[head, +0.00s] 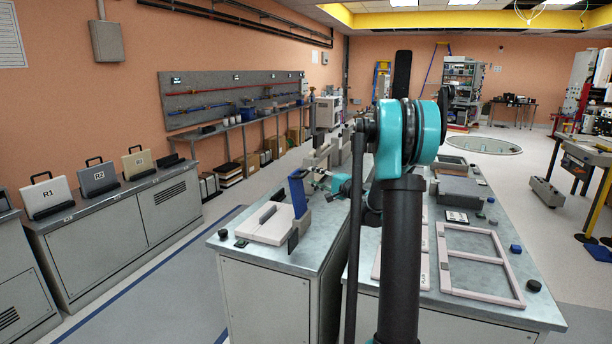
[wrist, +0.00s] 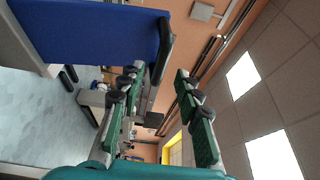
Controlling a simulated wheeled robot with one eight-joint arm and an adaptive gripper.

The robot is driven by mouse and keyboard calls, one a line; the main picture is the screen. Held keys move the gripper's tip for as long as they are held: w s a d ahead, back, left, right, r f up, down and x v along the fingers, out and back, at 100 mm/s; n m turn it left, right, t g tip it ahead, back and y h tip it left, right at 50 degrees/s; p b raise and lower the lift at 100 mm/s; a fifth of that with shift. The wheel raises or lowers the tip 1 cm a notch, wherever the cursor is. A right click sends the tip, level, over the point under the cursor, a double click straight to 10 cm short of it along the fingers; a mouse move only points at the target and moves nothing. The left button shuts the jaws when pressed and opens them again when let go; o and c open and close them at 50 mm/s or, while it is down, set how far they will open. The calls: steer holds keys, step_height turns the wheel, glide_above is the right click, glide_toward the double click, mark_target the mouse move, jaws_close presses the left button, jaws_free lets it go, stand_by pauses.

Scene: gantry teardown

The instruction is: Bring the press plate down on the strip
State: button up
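A blue upright panel (head: 298,193) stands at the right side of a pale, low base (head: 268,224) on the left bench; it looks like the raised press plate. In the wrist view the blue panel (wrist: 90,35) fills the upper left, with a dark bar (wrist: 164,50) along its edge. My gripper (wrist: 157,74) is open, its green-padded fingers apart and empty. The dark bar shows in line with the gap between the fingertips; I cannot tell how far beyond them it lies. In the head view my gripper (head: 318,176) is just right of the panel, partly hidden. I cannot make out the strip.
My arm hides much of the bench middle. A pink frame (head: 478,262) and a grey block (head: 460,192) lie on the right bench (head: 505,314). Cases marked R1 (head: 46,196) and R2 (head: 93,181) stand on the left cabinet. The floor left of the bench is clear.

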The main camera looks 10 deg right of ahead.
mark_target(306, 172)
steer(key=x, duration=0.4)
steer(key=shift+w+a, duration=0.3)
jaws_close()
